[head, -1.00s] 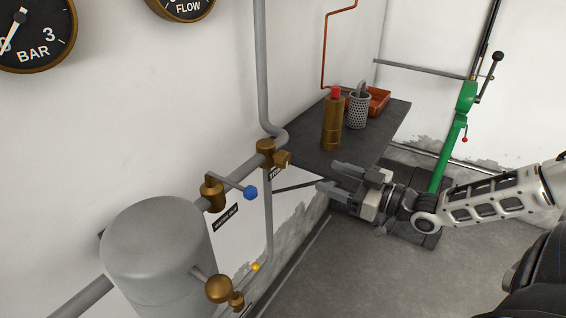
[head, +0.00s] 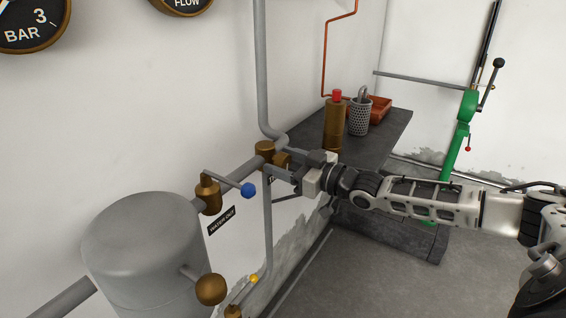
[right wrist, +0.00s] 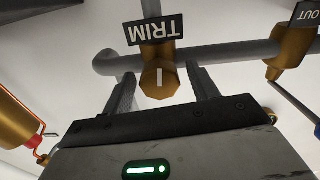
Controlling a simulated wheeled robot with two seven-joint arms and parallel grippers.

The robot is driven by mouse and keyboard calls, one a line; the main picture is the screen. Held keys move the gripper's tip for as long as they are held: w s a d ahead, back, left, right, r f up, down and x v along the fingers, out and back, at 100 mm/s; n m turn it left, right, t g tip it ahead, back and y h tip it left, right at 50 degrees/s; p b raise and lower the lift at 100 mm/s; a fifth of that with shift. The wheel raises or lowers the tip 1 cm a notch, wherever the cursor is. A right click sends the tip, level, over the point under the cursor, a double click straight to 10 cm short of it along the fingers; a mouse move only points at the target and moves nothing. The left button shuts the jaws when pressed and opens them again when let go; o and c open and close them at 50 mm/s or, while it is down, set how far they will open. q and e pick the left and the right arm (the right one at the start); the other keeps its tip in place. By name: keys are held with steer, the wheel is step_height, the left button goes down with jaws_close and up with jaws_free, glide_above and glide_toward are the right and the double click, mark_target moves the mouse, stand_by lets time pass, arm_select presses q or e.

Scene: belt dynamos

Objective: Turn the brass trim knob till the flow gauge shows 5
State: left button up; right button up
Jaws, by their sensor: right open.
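The brass trim knob (head: 282,160) sits on a brass fitting on the grey pipe by the wall. In the right wrist view the knob (right wrist: 160,80) shows end-on with a white mark line, under an upside-down TRIM label (right wrist: 152,29). My right gripper (head: 280,165) is open at the knob. In the right wrist view its fingers (right wrist: 161,86) stand on either side of the knob, with a visible gap at each side. The flow gauge (head: 186,5) is cut off by the top edge of the head view, so its reading is hidden. My left gripper is not in view.
A brass valve (head: 208,194) with a blue-tipped lever (head: 248,190) is left of the knob, above a grey tank (head: 142,235). A dark bench (head: 385,140) behind holds a brass bottle (head: 334,125), a mesh cup (head: 360,117) and a red tray (head: 379,108).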

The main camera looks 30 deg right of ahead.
steer(key=shift+w+a, duration=0.1)
steer(key=shift+w, duration=0.15)
steer(key=c, duration=1)
steer(key=shift+r+m+p, duration=0.15)
steer(key=shift+m+p, duration=0.45)
steer(key=shift+f+m, duration=0.2)
steer(key=shift+m, duration=0.4)
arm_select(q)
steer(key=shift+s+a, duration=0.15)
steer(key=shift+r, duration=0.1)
arm_select(e)
steer(key=o, duration=1)
